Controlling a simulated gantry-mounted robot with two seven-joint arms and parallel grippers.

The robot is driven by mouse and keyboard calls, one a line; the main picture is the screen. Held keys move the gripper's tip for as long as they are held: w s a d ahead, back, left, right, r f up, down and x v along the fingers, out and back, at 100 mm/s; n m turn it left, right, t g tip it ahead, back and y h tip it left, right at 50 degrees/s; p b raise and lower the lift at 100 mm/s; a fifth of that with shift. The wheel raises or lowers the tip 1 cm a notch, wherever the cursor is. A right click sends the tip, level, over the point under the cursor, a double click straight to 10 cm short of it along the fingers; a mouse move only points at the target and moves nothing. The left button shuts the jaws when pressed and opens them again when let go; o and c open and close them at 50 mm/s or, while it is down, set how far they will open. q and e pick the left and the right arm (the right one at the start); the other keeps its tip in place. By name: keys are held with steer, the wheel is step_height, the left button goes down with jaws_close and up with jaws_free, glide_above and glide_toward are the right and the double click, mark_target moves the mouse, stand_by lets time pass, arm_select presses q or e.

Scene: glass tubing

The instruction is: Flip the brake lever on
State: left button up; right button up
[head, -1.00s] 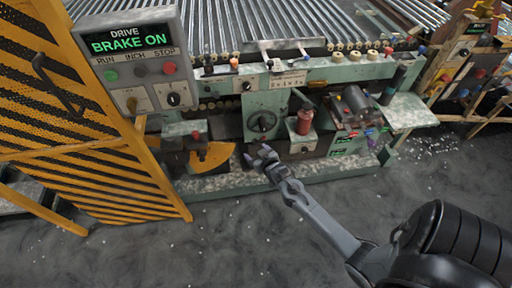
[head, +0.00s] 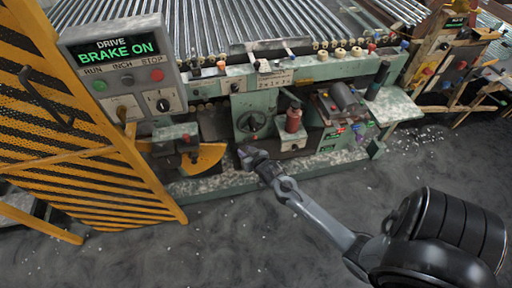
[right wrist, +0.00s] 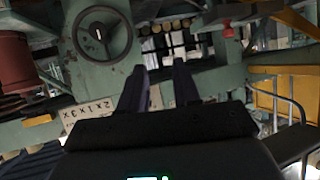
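A grey panel (head: 125,70) at the upper left has a lit green display (head: 118,49) reading "DRIVE BRAKE ON". Below it on the green machine, a red-tipped part (head: 187,138) stands beside a yellow quadrant plate (head: 207,157). I cannot tell for sure which part is the brake lever. My right gripper (head: 246,153) is in front of the machine's lower front, right of the quadrant and below a dark handwheel (head: 252,122). In the right wrist view its two fingers (right wrist: 161,70) are apart with nothing between them. My left gripper is not in view.
A yellow-and-black striped guard (head: 75,150) stands close on the left. A red cylinder (head: 293,120) stands on a block right of the handwheel. Rollers cover the machine's top. The grey floor (head: 235,240) in front is clear. Another wooden-framed machine (head: 455,65) is at the right.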

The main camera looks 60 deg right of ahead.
steer(key=shift+w+a+r+m+t, duration=0.15)
steer(key=shift+w+r+m+t, duration=0.25)
steer(key=shift+m, duration=0.5)
steer(key=shift+c, duration=1.1)
steer(key=shift+w+f+m+t, duration=0.15)
steer(key=shift+m+t, duration=0.15)
steer(key=shift+m, duration=0.8)
steer(key=shift+c, duration=1.1)
steer(key=f+m, duration=0.1)
steer(key=d+f+m+t, duration=0.1)
steer(key=m, duration=0.1)
steer(key=f+m+b, duration=0.1)
steer(key=m, duration=0.1)
steer(key=shift+s+d, duration=0.3)
steer(key=shift+d, duration=0.1)
jaws_close()
steer(key=s+d+f+m+t+h+b, duration=0.2)
steer(key=d+f+m+b, duration=0.7)
steer(key=f+b, duration=0.5)
steer(key=s+d+f+m+t+h+b, duration=0.25)
steer(key=d+f+m+b, duration=0.6)
steer(key=f+b, duration=0.5)
steer(key=a+b+x, duration=0.1)
steer(key=b+x, duration=0.7)
steer(key=x, duration=0.5)
steer(key=shift+w+g+b, duration=0.35)
steer(key=shift+w+b, duration=0.05)
steer(key=shift+w, duration=0.25)
